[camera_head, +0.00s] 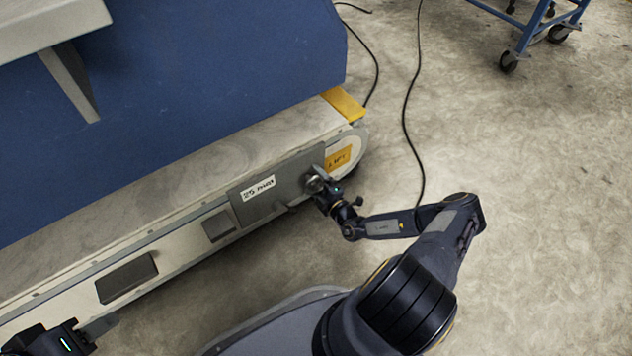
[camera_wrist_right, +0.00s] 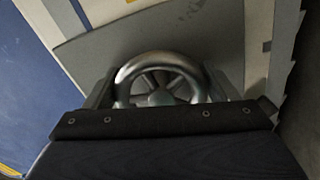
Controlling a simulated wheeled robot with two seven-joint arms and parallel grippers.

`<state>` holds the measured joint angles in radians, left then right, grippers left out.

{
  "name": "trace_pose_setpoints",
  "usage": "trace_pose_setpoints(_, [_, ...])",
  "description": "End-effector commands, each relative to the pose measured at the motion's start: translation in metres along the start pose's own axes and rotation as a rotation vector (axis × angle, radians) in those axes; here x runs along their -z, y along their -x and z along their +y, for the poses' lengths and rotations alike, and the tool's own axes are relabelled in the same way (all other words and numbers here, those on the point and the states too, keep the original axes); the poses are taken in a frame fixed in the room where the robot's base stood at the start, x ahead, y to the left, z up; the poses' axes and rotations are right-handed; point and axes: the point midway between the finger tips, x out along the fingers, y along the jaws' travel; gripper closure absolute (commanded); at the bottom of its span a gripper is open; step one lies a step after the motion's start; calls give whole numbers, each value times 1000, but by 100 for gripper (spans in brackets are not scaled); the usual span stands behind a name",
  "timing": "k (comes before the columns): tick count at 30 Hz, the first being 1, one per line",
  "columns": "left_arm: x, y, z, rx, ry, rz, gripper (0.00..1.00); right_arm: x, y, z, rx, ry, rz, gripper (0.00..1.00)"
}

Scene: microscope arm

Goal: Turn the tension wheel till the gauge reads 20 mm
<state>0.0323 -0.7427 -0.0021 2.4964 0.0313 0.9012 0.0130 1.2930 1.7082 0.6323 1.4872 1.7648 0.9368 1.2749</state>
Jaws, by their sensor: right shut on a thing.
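The tension wheel (camera_wrist_right: 160,62) is a bright metal handwheel with a round rim and several spokes. In the head view it is a small round shape (camera_head: 314,183) on the grey panel near the conveyor's right end, partly covered by my gripper. My right gripper (camera_head: 323,190) is shut on the wheel, with one finger on each side of the rim in the wrist view (camera_wrist_right: 158,88). The wheel's lower part is hidden by the gripper body. No gauge reading is legible. My left gripper (camera_head: 98,326) is at the lower left corner, partly cut off; its jaws are unclear.
The grey panel (camera_head: 285,187) carries a white label (camera_head: 258,188) with dark characters too small to read. A yellow label (camera_head: 339,158) is beside the wheel. Black cables (camera_head: 408,110) lie on the floor. A blue trolley (camera_head: 535,30) stands at upper right. Floor on the right is clear.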

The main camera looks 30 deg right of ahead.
Motion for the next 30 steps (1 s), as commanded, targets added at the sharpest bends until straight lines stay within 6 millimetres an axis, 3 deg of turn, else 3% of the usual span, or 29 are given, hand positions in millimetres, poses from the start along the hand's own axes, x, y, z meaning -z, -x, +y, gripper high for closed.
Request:
trace_pose_setpoints(20, [0, -1, 0, 0, 0, 0, 61, 0, 1, -2, 4, -65, -1, 43])
trace_pose_setpoints(21, [0, -1, 0, 0, 0, 0, 61, 0, 1, -2, 4, -65, -1, 18])
trace_pose_setpoints(24, [0, -1, 0, 0, 0, 0, 61, 0, 1, -2, 3, -64, -1, 5])
trace_pose_setpoints(25, [0, -1, 0, 0, 0, 0, 61, 0, 1, -2, 3, -64, -1, 1])
trace_pose_setpoints(30, [0, -1, 0, 0, 0, 0, 61, 0, 0, -1, 2, -64, 0, 0])
